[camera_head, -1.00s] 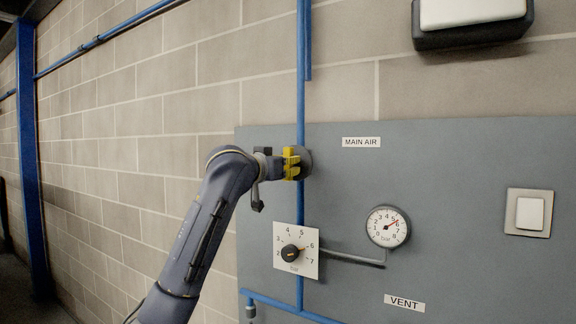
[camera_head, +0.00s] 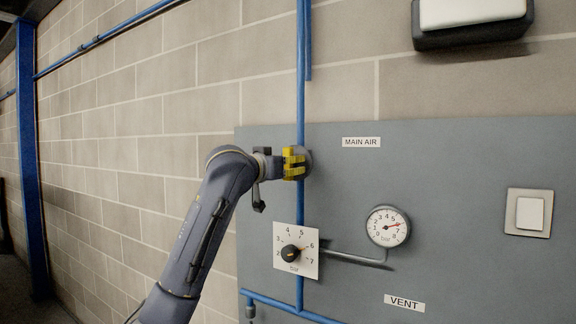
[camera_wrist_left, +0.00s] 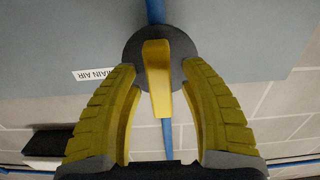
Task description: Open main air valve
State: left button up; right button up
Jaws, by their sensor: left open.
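The main air valve shows as a dark round hub (camera_head: 307,162) on the blue vertical pipe, beside the MAIN AIR label (camera_head: 361,142). In the left wrist view its yellow lever (camera_wrist_left: 157,80) runs from the hub (camera_wrist_left: 183,47) roughly in line with the pipe. My left gripper (camera_head: 295,163) is at the valve and hides most of it in the head view. In the left wrist view my left gripper (camera_wrist_left: 160,100) is open, with the lever between its two yellow fingers and a visible gap on each side. My right gripper is not in view.
Below the valve is a black regulator knob (camera_head: 290,252) on a white dial plate. A round pressure gauge (camera_head: 388,226) is to its right, with a VENT label (camera_head: 404,303) lower down. A white switch (camera_head: 530,212) sits at the panel's right. A blue pipe runs along the bottom.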

pick_arm(q)
jog(key=shift+s+a, duration=0.1)
jog(key=v, duration=1.1)
jog(key=shift+s+a, duration=0.2)
jog(key=shift+s, duration=0.15)
